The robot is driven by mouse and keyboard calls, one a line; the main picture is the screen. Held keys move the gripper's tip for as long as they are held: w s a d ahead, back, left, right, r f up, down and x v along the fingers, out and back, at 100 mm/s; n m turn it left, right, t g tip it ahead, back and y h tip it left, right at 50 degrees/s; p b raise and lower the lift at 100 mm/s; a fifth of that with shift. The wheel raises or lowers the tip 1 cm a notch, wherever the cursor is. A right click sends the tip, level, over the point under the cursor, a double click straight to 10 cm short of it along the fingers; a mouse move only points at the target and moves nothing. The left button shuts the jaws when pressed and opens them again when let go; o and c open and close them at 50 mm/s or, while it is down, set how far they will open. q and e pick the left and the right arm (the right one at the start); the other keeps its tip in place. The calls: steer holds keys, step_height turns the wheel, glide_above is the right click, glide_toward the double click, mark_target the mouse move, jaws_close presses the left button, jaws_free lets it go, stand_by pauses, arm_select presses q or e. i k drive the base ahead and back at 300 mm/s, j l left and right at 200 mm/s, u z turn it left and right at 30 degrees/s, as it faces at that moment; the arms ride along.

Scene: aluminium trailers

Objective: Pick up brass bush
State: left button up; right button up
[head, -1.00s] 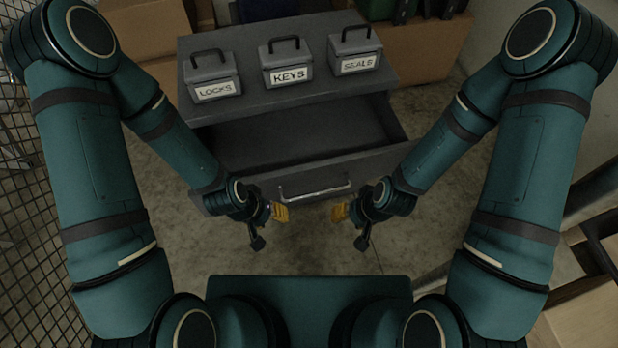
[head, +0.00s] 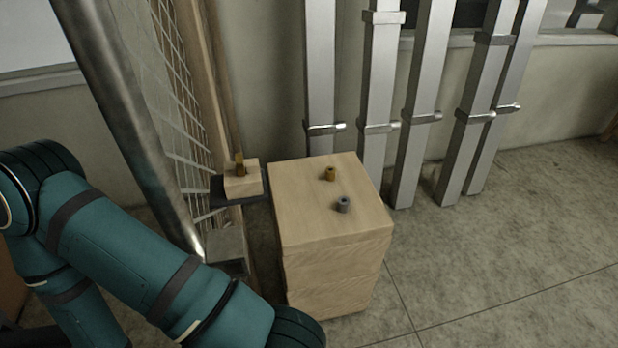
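A small brass-coloured bush (head: 330,174), a short hollow cylinder, stands upright on top of a pale wooden block stand (head: 305,215). A similar grey bush (head: 343,204) stands in front of it and slightly right, apart from it. Neither gripper is in the head view. One of my teal arms enters from the left and runs to the bottom edge, left of and in front of the stand. Its gripper end is out of frame.
Left of the stand, a small wooden block (head: 243,184) with a brass-coloured piece (head: 239,164) sits on a dark plate (head: 218,190). A wire mesh panel and metal post (head: 130,120) rise at left. Several aluminium bars (head: 376,100) lean behind. The floor (head: 480,270) at right is clear.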

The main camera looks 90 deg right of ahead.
mark_target(330, 171)
steer(key=k+j+z, duration=0.35)
steer(key=j, duration=0.2)
steer(key=k+l+z, duration=0.1)
steer(key=z, duration=0.25)
steer(key=l+z, duration=0.35)
steer(key=k+j, duration=0.05)
